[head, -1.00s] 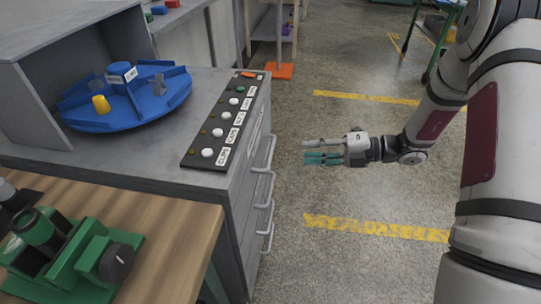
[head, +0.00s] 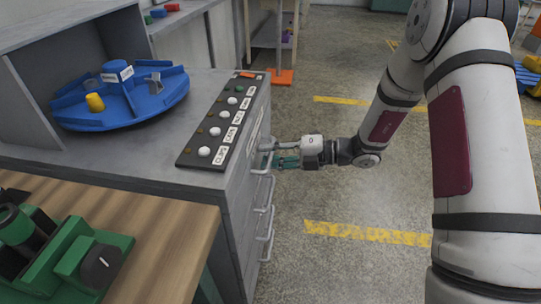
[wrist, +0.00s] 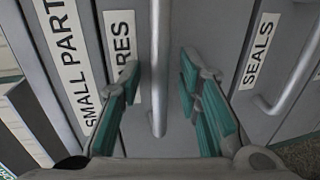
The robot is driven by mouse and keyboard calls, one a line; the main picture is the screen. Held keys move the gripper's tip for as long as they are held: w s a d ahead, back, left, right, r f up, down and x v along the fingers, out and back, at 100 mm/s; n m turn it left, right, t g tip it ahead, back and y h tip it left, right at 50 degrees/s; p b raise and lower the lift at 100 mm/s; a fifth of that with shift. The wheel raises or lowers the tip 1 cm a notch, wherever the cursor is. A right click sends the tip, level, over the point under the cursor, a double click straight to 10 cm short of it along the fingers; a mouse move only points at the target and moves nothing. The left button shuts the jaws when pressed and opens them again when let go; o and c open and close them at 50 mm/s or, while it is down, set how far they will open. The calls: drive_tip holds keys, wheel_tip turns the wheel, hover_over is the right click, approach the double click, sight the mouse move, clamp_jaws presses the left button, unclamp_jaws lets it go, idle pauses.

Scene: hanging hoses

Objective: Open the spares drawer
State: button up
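The spares drawer (wrist: 185,140) is a grey front in the wrist view, with a white label (wrist: 122,60) of which "RES" shows; a finger covers the rest. Its upright-looking bar handle (wrist: 159,75) lies between my gripper's fingers. My gripper (wrist: 160,100) is open, with a teal-padded finger on each side of the handle and gaps on both sides. In the head view my gripper (head: 272,155) is at the front of the grey cabinet (head: 235,215), by the upper handles. The spares label is not readable there.
A "SMALL PART" label (wrist: 68,65) and a "SEALS" drawer with its handle (wrist: 290,70) flank the spares drawer. On the cabinet top are a button panel (head: 225,125) and a blue turntable (head: 120,95).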

clamp_jaws()
drive_tip(key=shift+d, duration=0.1)
drive_tip(key=f+p+v, duration=0.3)
drive_tip(key=v, duration=1.1)
drive_tip(key=d+f+p+v, duration=0.1)
drive_tip(key=f+p+v, duration=0.1)
drive_tip(key=v, duration=1.2)
drive_tip(key=shift+s+d+f+p, duration=0.25)
drive_tip(key=shift+d+f+p, duration=0.15)
drive_tip(key=shift+p, duration=0.2)
unclamp_jaws()
drive_tip(key=shift+r, duration=0.1)
drive_tip(key=shift+d, duration=0.1)
drive_tip(key=v, duration=1.1)
drive_tip(key=shift+d, duration=0.4)
